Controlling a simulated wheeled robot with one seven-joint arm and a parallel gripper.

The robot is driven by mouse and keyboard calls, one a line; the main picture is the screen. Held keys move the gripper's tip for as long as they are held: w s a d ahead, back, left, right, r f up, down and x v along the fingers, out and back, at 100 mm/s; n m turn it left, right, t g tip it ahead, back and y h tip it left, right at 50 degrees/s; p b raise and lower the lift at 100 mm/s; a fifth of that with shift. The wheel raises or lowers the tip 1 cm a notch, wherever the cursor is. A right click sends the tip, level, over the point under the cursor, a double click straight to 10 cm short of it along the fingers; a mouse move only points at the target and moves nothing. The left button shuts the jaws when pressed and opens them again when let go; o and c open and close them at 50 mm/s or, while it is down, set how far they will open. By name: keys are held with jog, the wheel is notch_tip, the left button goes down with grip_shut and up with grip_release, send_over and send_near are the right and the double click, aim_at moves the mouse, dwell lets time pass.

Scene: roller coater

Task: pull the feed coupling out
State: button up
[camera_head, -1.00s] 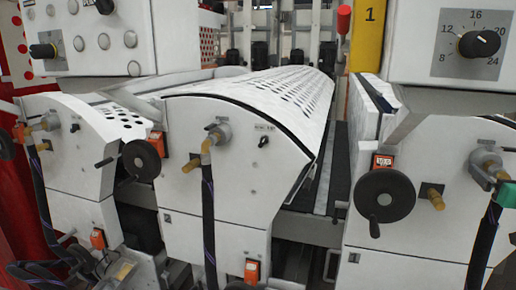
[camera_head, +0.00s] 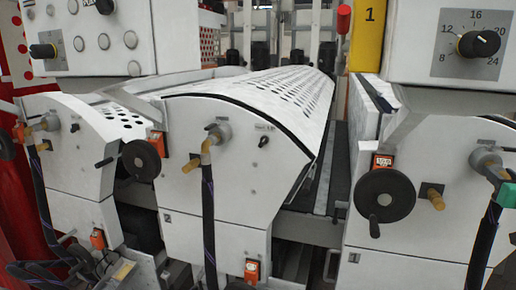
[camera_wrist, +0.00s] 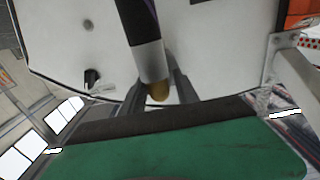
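The feed coupling with its brass elbow (camera_head: 497,172) sits on a grey port (camera_head: 484,157) on the right unit, at the right edge of the head view. A dark hose (camera_head: 482,245) hangs below it. The green part of my gripper (camera_head: 507,195) is cut off by the frame edge, beside the elbow. In the wrist view, my gripper's two dark fingers (camera_wrist: 157,82) lie on either side of the hose end (camera_wrist: 150,58) and a brass tip (camera_wrist: 159,91). Whether they press on it cannot be told. The green part fills the bottom of that view.
A black handwheel (camera_head: 385,195) and a brass stub (camera_head: 432,192) stick out left of the coupling. A control box with a dial (camera_head: 478,43) hangs above. The middle unit has a similar coupling (camera_head: 210,142) and hose. A dark gap separates the two units.

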grip_shut()
dwell(0.4)
jog(key=shift+s, duration=0.1)
jog(key=shift+b+v, duration=1.95)
jog(key=shift+v, duration=1)
jog(key=shift+s, duration=0.1)
jog(key=shift+b+v, duration=0.8)
jog(key=shift+v, duration=0.6)
jog(key=shift+r, duration=0.1)
